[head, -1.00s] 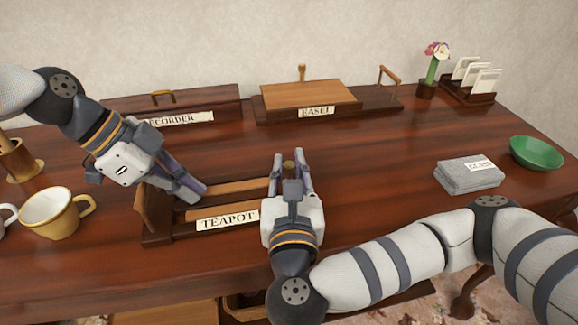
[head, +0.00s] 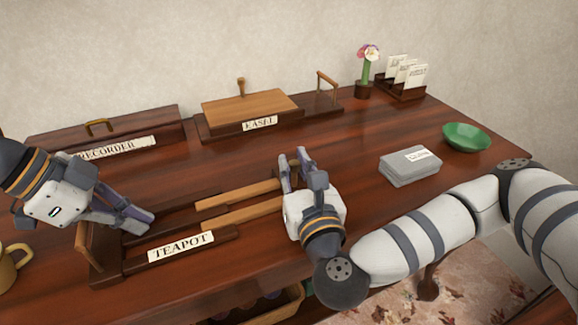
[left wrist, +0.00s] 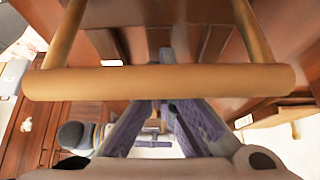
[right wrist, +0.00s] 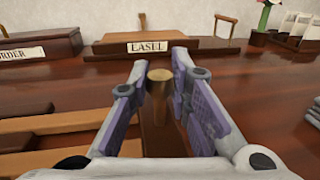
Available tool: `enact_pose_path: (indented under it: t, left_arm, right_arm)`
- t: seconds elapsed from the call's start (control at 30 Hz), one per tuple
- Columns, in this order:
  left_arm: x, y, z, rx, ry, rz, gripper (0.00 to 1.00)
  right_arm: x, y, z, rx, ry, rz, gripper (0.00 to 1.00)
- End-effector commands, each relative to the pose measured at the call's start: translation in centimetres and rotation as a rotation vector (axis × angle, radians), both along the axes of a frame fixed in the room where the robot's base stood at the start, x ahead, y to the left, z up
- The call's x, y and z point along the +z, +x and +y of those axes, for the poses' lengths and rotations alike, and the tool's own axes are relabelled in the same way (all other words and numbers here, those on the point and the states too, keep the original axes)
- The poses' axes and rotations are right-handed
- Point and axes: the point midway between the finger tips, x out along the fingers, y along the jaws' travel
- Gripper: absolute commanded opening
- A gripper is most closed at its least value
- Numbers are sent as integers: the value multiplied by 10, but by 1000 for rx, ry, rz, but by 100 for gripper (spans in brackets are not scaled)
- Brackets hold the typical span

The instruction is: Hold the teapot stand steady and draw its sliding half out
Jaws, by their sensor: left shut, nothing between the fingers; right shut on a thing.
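The teapot stand is a dark wooden base (head: 135,255) with a TEAPOT label (head: 180,246), near the table's front. An upright wooden handle (head: 82,246) is at its left end; its round bar (left wrist: 160,82) crosses the left wrist view. My left gripper (head: 145,222) is shut and empty, its fingers low over the stand beside that handle. The sliding half's two light rails (head: 238,193) reach out to the right of the base. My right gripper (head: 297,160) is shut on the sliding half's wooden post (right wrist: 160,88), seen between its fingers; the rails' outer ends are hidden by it.
A recorder box (head: 110,132) and an easel stand (head: 250,103) stand at the back. A grey folded cloth (head: 410,168) and a green bowl (head: 466,137) lie to the right. A yellow mug (head: 10,268) is at the left edge. Table between right gripper and cloth is clear.

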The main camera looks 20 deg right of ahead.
Motion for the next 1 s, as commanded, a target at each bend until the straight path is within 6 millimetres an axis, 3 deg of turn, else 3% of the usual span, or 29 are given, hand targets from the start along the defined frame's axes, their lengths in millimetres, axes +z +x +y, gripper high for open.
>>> enact_pose_path:
  t: [0.03, 0.1, 0.43, 0.8, 1.0]
  left_arm:
    - [-10, -5, 2, -5, 10, 22, 0]
    - [-10, -5, 2, -5, 10, 22, 0]
    - [-10, -5, 2, -5, 10, 22, 0]
    - [-10, -5, 2, -5, 10, 22, 0]
    - [-10, -5, 2, -5, 10, 22, 0]
  right_arm:
    - [-4, 0, -1, -3, -1, 6, 23]
    - [-4, 0, -1, -2, -1, 6, 39]
    - [-4, -3, 1, 1, 0, 6, 40]
    - [-4, -69, 12, 1, 0, 6, 40]
    - [-3, -76, 13, -1, 0, 4, 40]
